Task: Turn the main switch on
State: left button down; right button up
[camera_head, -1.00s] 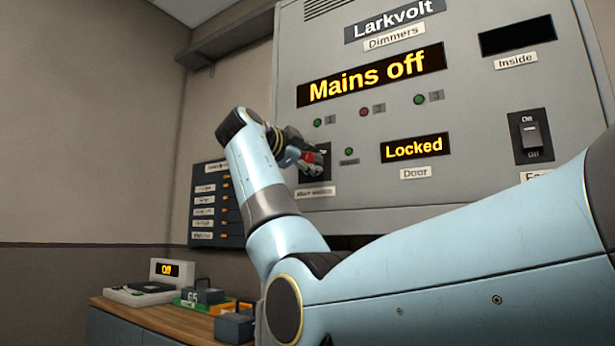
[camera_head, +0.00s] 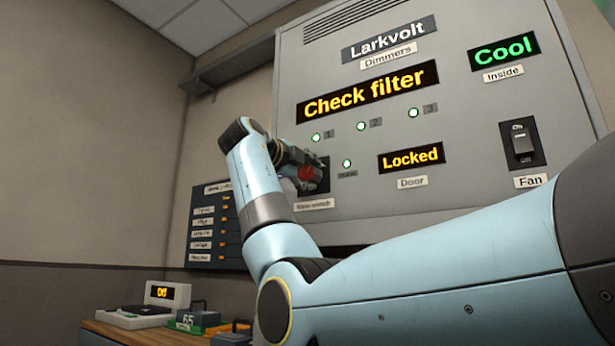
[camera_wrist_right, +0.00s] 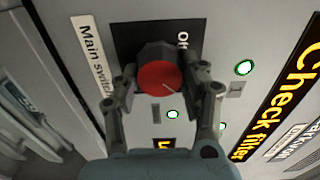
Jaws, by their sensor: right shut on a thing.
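The main switch is a round red knob (camera_wrist_right: 160,88) on a dark plate (camera_wrist_right: 130,38), with a "Main switch" label (camera_wrist_right: 93,57) beside it in the right wrist view. In the head view the red knob (camera_head: 306,174) shows partly behind my gripper at the lower left of the grey dimmer cabinet (camera_head: 460,120). My right gripper (camera_wrist_right: 163,92) is shut on the knob, one finger on each side. The cabinet display (camera_head: 368,92) reads "Check filter", and the small display (camera_head: 504,51) reads "Cool". My left gripper is in no view.
Green lamps 1, 2 and 3 (camera_head: 362,126) are lit. The door display (camera_head: 411,157) reads "Locked". A fan switch (camera_head: 522,143) sits at the right. A dark label board (camera_head: 213,225) hangs at the left, above a wooden-topped bench (camera_head: 130,333) with padlocks and a small display unit.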

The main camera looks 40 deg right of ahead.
jog(key=shift+f, duration=0.1)
jog(key=o, duration=1.2)
jog(key=v, duration=1.2)
